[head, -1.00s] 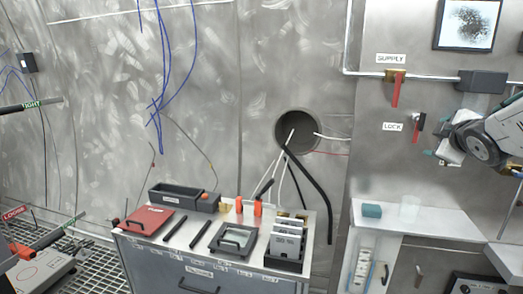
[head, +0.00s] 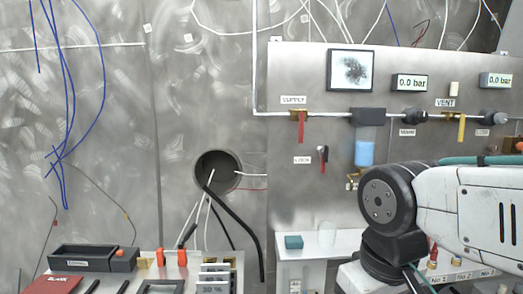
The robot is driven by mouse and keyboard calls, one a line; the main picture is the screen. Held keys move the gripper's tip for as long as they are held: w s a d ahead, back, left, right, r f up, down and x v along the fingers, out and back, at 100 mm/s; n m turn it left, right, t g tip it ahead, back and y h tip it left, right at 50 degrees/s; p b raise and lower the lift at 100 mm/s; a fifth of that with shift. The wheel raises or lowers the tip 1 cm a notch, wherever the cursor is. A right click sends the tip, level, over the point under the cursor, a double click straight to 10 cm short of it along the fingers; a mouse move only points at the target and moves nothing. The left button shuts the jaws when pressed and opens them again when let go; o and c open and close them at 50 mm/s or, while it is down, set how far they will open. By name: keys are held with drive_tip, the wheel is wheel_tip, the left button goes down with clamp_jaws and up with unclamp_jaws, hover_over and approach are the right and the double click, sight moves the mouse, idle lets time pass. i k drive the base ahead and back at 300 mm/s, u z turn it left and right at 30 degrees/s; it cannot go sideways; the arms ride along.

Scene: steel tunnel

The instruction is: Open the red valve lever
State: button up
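The red valve lever (head: 302,130) hangs straight down from a brass valve body under the SUPPLY label (head: 293,100). It stands crosswise to the white horizontal pipe on the grey panel. A smaller red and black lever (head: 323,154) sits below it, beside the LOCK label (head: 302,160). My arm fills the lower right of the head view, to the right of and below both levers. My gripper's fingers do not show. Nothing of mine touches the red valve lever.
A regulator with a blue bowl (head: 365,152) hangs right of the lever. Further right are a yellow VENT lever (head: 461,128) and two gauges reading 0.0 bar (head: 409,83). The wall left of the lever has a round hole (head: 217,160).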

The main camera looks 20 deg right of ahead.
sight(301, 115)
drive_tip(key=k, duration=0.65)
drive_tip(key=u, duration=0.6)
drive_tip(key=i, duration=1.05)
drive_tip(key=z, duration=0.6)
